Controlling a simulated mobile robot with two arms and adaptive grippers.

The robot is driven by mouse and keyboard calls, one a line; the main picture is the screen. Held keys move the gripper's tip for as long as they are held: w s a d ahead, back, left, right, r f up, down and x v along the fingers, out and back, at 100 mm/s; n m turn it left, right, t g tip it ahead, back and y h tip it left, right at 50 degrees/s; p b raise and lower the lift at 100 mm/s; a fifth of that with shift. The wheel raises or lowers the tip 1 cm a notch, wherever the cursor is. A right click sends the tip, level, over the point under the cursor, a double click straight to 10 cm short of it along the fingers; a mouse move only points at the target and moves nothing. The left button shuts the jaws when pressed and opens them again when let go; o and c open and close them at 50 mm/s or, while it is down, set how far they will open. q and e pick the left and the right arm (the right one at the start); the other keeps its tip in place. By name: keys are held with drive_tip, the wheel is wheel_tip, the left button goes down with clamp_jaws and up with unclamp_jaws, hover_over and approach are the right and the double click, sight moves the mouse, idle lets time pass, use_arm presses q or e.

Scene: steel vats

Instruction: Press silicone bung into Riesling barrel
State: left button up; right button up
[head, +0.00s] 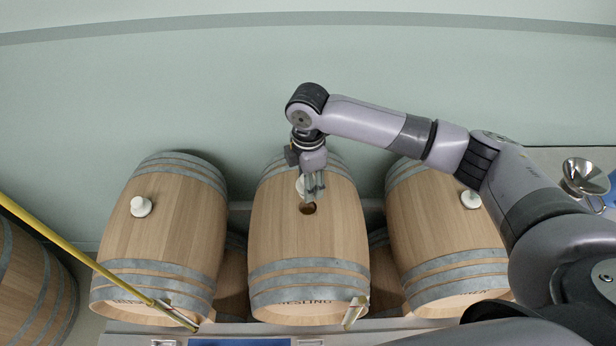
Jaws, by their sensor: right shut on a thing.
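The Riesling barrel (275,235) lies in the middle of the row in the head view, with lettering on its front end. Its round dark bung hole (308,208) is open on top. My right gripper (314,197) points down just behind and above the hole, its fingers shut on the silicone bung (300,186), a white piece mostly hidden by the fingers. The bung is apart from the hole in the picture; its exact height above the barrel I cannot tell. My left gripper is not in view.
Barrels on the left (165,230) and right (440,225) have white bungs (141,207) (470,199) seated on top. A yellow pole (80,255) slants across the lower left. A steel funnel (584,176) stands at the right. The wall behind is bare.

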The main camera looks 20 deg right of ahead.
drive_tip(key=shift+f, duration=0.5)
wheel_tip(320, 180, down, 2)
drive_tip(key=shift+b, duration=0.35)
drive_tip(key=shift+f, duration=0.7)
drive_tip(key=shift+f+b, duration=0.7)
drive_tip(key=shift+f, duration=0.75)
drive_tip(key=shift+s+f, duration=0.25)
drive_tip(key=shift+f, duration=0.5)
drive_tip(key=o, duration=1.3)
drive_tip(key=shift+f, duration=0.1)
drive_tip(key=shift+w, duration=0.15)
